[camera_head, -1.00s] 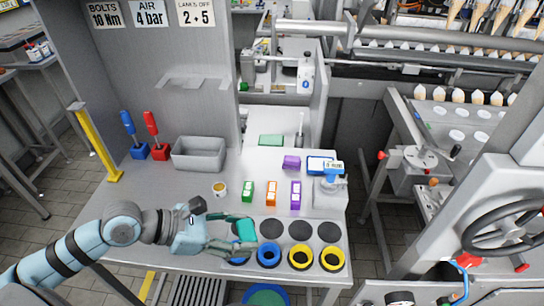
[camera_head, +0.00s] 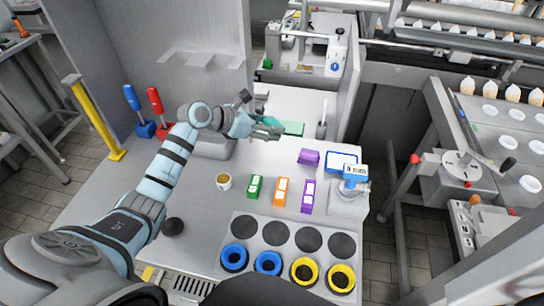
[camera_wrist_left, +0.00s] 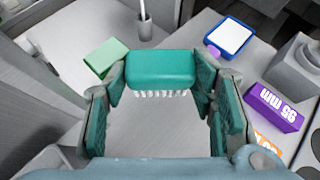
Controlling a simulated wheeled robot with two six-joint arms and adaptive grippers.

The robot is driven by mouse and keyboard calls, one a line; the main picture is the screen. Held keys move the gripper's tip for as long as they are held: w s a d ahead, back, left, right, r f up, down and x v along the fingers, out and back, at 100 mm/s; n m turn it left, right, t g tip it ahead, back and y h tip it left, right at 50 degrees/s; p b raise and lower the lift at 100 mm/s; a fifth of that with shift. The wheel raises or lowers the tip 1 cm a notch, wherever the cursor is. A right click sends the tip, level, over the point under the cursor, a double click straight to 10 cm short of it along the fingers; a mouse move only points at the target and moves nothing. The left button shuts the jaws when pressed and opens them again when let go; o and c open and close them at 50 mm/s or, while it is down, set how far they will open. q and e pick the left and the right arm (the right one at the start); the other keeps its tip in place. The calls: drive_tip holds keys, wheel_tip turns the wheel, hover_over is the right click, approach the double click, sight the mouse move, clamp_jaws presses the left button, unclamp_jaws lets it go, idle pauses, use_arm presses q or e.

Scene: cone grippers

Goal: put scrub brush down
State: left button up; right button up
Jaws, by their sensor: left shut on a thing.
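The scrub brush (camera_wrist_left: 160,70) has a teal body with white bristles pointing down. In the left wrist view it is held between the fingertips of my left gripper (camera_wrist_left: 162,82), which is shut on it. In the head view my left gripper (camera_head: 268,126) is at the rear of the grey bench, near the back opening. The brush is hard to tell apart from other green shapes there. A pale green block (camera_wrist_left: 108,58) lies beyond the brush, to its left in the left wrist view. My right gripper is not in view.
A grey bin (camera_head: 212,148) stands partly behind my left arm. Bare surface (camera_wrist_left: 155,125) shows below the brush.

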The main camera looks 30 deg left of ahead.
use_arm(q)
drive_tip(key=b, duration=0.1)
hover_over(267, 157)
drive_tip(key=f, duration=0.5)
drive_tip(key=shift+w+d, duration=0.2)
drive_tip(key=shift+w, duration=0.15)
drive_tip(key=f, duration=0.1)
drive_tip(key=s+f+b, duration=0.1)
drive_tip(key=f, duration=0.1)
drive_tip(key=shift+a+f, duration=0.1)
drive_tip(key=shift+f, duration=0.2)
drive_tip(key=shift+f+b, duration=0.3)
drive_tip(key=shift+f, duration=0.1)
drive_tip(key=shift+w, duration=0.15)
drive_tip(key=o, duration=1.2)
drive_tip(key=shift+c, duration=0.2)
drive_tip(key=shift+o, duration=0.5)
drive_tip(key=shift+r, duration=0.1)
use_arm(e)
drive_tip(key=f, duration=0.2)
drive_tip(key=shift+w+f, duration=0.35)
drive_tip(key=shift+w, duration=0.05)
